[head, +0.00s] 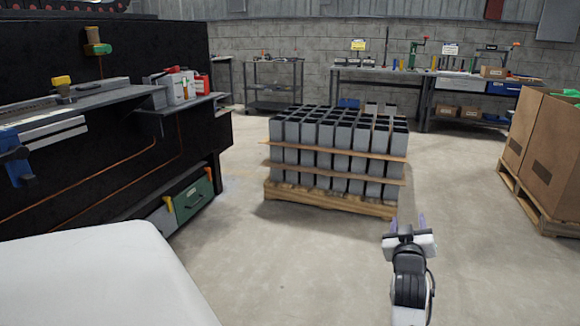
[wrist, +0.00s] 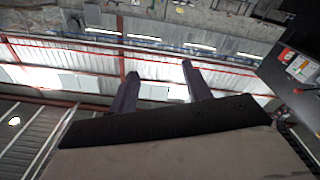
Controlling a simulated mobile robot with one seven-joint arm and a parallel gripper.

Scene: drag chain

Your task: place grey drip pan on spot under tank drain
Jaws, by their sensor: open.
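My gripper (head: 407,222) is at the lower right of the head view, raised above the concrete floor, in front of the pallet. Its two purple fingers are apart with nothing between them. In the wrist view the gripper (wrist: 159,88) points towards the ceiling and upper wall, and the fingers are clearly spread and empty. I cannot make out a grey drip pan, a tank drain or a marked spot in either view.
A pallet (head: 330,203) of grey square tubes stands mid-floor. A black machine (head: 75,180) with shelves fills the left. Cardboard boxes (head: 545,150) on a pallet stand right. Workbenches (head: 385,72) line the back wall. A white rounded surface (head: 95,275) fills the lower left. Floor right of the tubes is clear.

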